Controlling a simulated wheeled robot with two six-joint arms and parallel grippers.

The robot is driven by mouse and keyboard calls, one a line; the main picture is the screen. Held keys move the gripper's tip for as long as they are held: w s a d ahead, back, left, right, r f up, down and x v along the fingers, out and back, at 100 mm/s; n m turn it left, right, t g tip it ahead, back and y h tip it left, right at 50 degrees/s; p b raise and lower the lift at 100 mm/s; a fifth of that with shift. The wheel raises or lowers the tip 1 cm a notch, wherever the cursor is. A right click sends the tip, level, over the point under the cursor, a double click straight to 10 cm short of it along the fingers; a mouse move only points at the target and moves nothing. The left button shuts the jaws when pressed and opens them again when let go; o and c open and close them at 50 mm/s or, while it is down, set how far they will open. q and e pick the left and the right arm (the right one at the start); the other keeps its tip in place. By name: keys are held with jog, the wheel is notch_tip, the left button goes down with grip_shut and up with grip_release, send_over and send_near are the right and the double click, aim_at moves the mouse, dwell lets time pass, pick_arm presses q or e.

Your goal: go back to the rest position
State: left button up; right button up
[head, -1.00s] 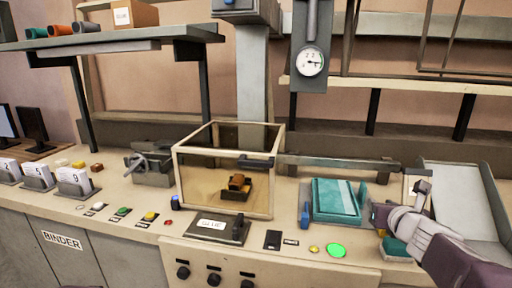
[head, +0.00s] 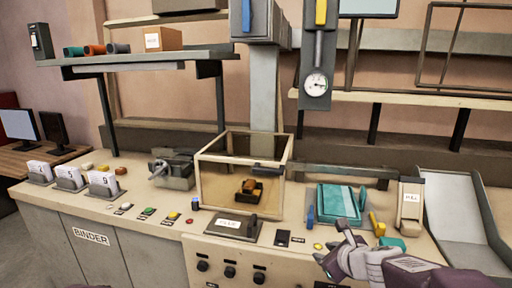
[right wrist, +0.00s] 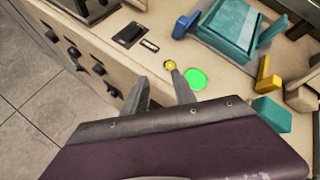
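My right gripper (head: 330,243) is above the front edge of the bench in the head view, its arm coming in from the lower right. In the right wrist view its two fingers (right wrist: 161,88) stand apart with nothing between them. Beyond the fingertips are a small yellow button (right wrist: 170,65) and a lit green button (right wrist: 196,79). In the head view the gripper covers the green button. My left gripper is not clearly seen in either view.
The bench holds a clear-walled box (head: 222,180), a teal press block (head: 338,200), a yellow handle (head: 377,224), a white-labelled dispenser (head: 410,205) and a grey chute (head: 452,205). Card holders (head: 103,186) stand at left. A gauge column (head: 314,88) hangs above. Floor (right wrist: 40,120) is clear in front.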

jog(key=s+a+f+n+g+y+p, duration=0.1)
jog(key=s+a+f+n+g+p, duration=0.1)
jog(key=s+a+f+n+g, duration=0.45)
jog(key=s+d+f+n+g+h, duration=0.1)
jog(key=s+d+f+n, duration=0.1)
jog(key=s+n, duration=0.4)
jog(key=s+d+f+n+g+h, duration=0.1)
jog(key=s+d+f+n, duration=0.2)
jog(key=n, duration=1.3)
jog(key=s+f, duration=0.2)
jog(key=s, duration=0.2)
jog(key=shift+s+d+h, duration=0.2)
jog(key=shift+d+h, duration=0.05)
jog(key=shift+h, duration=0.05)
